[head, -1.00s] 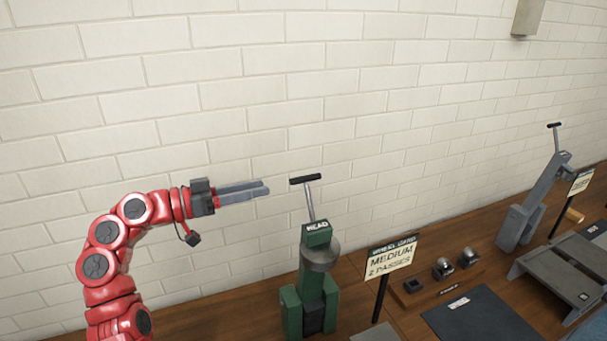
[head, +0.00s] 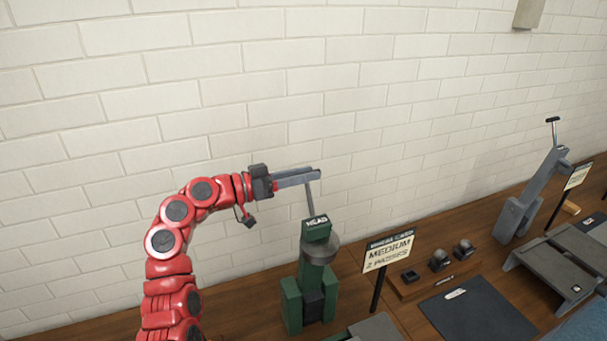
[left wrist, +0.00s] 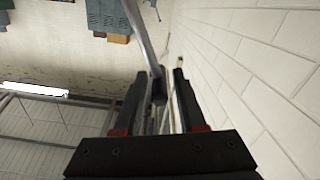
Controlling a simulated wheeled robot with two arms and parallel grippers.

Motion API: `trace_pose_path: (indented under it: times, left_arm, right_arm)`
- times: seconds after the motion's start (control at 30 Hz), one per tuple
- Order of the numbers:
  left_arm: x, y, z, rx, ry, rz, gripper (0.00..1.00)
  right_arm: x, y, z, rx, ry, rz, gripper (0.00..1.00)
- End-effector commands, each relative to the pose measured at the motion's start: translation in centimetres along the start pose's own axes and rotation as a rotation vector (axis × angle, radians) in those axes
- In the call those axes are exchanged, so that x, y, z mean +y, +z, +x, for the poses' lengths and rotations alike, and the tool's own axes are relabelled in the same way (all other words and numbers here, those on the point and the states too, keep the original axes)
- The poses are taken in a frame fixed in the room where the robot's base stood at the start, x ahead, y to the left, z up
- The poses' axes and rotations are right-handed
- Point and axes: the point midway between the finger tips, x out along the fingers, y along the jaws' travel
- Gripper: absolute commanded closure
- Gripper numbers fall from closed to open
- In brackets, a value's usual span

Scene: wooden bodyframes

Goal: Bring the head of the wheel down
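The green wheel machine (head: 311,292) stands upright on the wooden bench, its head block (head: 316,230) labelled HEAD. A thin grey lever (head: 309,200) rises from the head. Its black crossbar is hidden behind my left gripper (head: 316,175) in the head view. In the left wrist view the lever (left wrist: 140,30) runs down to the dark crossbar (left wrist: 158,88), which lies between the fingertips of my left gripper (left wrist: 157,85). The fingers look apart, with gaps beside the bar. My right gripper is not in view.
A sign reading MEDIUM 2 PASSES (head: 388,251) stands just right of the machine. A wooden block with several small dies (head: 438,265) and a dark mat (head: 478,312) lie further right. A grey machine (head: 527,200) stands beyond. The brick wall is close behind.

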Motion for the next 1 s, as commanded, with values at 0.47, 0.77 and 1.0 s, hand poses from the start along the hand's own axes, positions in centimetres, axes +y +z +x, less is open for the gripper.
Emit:
trace_pose_path:
  times: [0.47, 0.77, 1.0]
  left_arm:
    - [-0.01, -0.01, -0.03, 0.000, 0.000, 0.000, 1.00]
    - [-0.01, 0.00, -0.04, 0.000, 0.000, 0.000, 1.00]
    - [-0.01, -0.01, -0.04, 0.000, 0.000, 0.000, 1.00]
  right_arm:
    - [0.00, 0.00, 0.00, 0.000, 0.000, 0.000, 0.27]
    - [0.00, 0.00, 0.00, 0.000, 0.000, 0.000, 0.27]
    - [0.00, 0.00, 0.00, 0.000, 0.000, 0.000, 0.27]
